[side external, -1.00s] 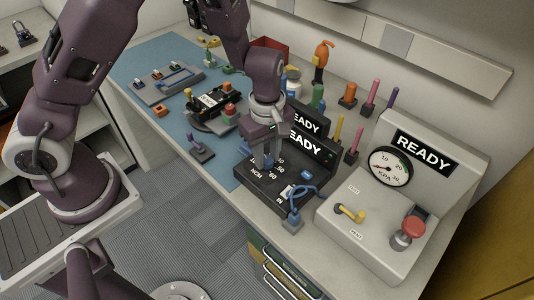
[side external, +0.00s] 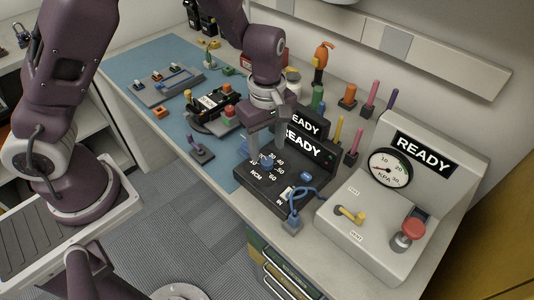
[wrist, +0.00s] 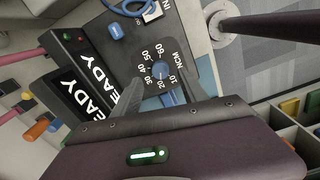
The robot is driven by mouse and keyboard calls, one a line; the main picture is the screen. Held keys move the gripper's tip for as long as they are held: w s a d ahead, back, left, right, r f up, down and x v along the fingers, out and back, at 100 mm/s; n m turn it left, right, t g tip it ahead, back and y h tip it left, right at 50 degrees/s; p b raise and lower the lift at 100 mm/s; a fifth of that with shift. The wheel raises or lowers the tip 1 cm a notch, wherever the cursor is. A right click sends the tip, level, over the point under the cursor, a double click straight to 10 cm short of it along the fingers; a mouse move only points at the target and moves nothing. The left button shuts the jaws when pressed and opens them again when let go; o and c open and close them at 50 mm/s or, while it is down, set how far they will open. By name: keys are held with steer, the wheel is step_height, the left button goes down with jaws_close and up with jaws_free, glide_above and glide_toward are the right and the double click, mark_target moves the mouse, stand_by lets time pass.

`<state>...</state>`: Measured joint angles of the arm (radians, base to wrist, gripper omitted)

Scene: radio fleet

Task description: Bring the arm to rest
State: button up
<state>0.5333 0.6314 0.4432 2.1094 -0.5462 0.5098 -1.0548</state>
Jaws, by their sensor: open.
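My gripper (side external: 266,139) is open and empty in the side external view, just above the black NCM tester (side external: 258,180) with its READY display. Its two fingers point down towards the blue dial knob (side external: 267,164), apart from each other. In the wrist view, my gripper (wrist: 148,98) shows its fingers spread, with the blue knob (wrist: 160,69) and its number ring beyond them. Nothing is between the fingers. Whether a fingertip touches the tester is hard to tell.
A grey pressure box (side external: 375,225) with gauge, yellow lever and red button stands at right. Upright coloured tools (side external: 338,128) stand behind the tester. A blue mat (side external: 150,75) with a black device (side external: 212,102) lies at left. A blue cable (side external: 305,192) loops at the tester's front.

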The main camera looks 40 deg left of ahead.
steer(key=shift+r, duration=1.65)
steer(key=s+a+r+m+t+h, duration=0.1)
steer(key=s+r+m, duration=0.35)
steer(key=r, duration=0.35)
steer(key=s+a+r+m+t+h, duration=0.1)
steer(key=s+a+r+m+t, duration=0.1)
steer(key=s+r+m, duration=0.45)
steer(key=s+a+r+m+t+y, duration=0.1)
steer(key=s+a+r+m, duration=0.1)
steer(key=s, duration=0.2)
steer(key=s+a+r+m+t+y, duration=0.1)
steer(key=s+a+r+m, duration=0.1)
steer(key=s, duration=0.3)
steer(key=shift+m+t, duration=0.3)
steer(key=shift+m, duration=0.1)
steer(key=shift+r, duration=0.1)
